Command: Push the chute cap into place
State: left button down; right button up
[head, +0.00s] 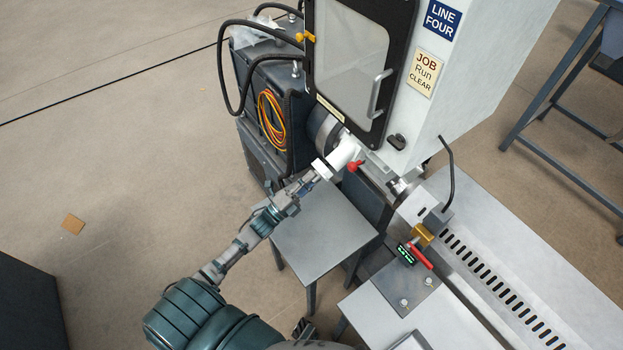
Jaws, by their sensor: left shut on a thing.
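The chute cap (322,168) is a white round piece at the lower left end of the white chute (345,152), which comes out under the machine's door. My left gripper (312,179) reaches up from the lower left and is shut on the cap. The cap lines up with the chute mouth and looks to be at or against it; I cannot tell how deep it sits. The fingertips are small and partly hidden by the cap.
A red-knobbed lever (355,166) is close right of the chute. A grey table (320,240) stands below. The machine cabinet (470,75) rises behind. Left floor is mostly clear.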

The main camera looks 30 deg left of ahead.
aim_at(319, 175)
pick_arm(q)
jog(key=shift+d, duration=0.15)
jog(key=shift+s+d+r, duration=0.1)
jog(key=shift+s+d, duration=0.1)
jog(key=shift+d, duration=0.2)
jog(key=shift+a+p, duration=0.15)
jog(key=shift+p, duration=0.15)
dwell(0.3)
jog(key=shift+x, duration=1.6)
dwell(0.4)
jog(key=c, duration=0.9)
grip_release()
jog(key=shift+o, duration=0.2)
jog(key=v, duration=1.2)
jog(key=shift+f, duration=0.2)
jog(key=shift+w, duration=0.1)
